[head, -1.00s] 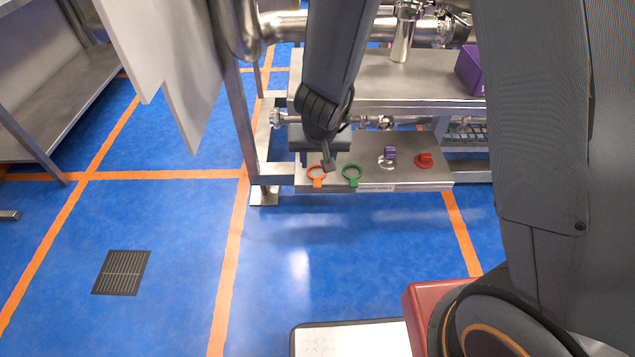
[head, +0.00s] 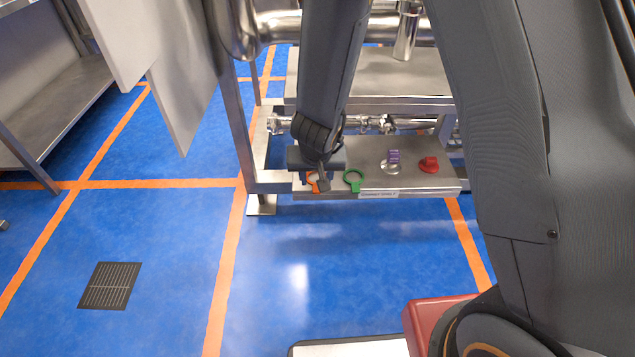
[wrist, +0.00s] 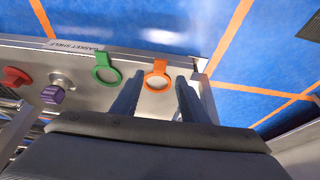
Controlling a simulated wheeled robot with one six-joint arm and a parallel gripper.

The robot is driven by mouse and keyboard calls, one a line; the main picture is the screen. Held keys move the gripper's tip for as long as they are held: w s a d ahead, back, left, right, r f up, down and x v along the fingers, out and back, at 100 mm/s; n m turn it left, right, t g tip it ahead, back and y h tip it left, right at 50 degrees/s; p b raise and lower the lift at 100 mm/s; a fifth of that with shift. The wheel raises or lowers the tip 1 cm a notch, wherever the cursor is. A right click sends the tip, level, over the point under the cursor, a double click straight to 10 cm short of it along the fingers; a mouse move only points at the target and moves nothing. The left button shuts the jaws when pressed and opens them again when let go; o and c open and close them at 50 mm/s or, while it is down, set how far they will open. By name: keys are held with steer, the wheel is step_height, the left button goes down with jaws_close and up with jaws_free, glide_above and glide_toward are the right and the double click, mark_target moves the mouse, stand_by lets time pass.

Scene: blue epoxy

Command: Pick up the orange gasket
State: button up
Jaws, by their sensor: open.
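The orange gasket (wrist: 158,82) is a flat ring with a small tab, lying on the low steel shelf. In the head view the orange gasket (head: 313,181) is partly hidden by my gripper. My gripper (head: 318,184) is open and empty above the shelf at that gasket. In the wrist view the two fingers of my gripper (wrist: 158,95) point toward the ring, one on each side of its near edge. I cannot tell how high the fingertips are above it.
A green gasket (head: 352,178) lies close to the right of the orange one. A purple-topped part (head: 392,160) and a red part (head: 429,164) stand farther right on the steel shelf (head: 375,181). A steel deck (head: 375,75) overhangs behind. Blue floor in front is clear.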

mark_target(317, 190)
steer(key=b+x, duration=0.2)
steer(key=x, duration=0.2)
steer(key=shift+f, duration=0.15)
steer(key=shift+c, duration=0.2)
jaws_close()
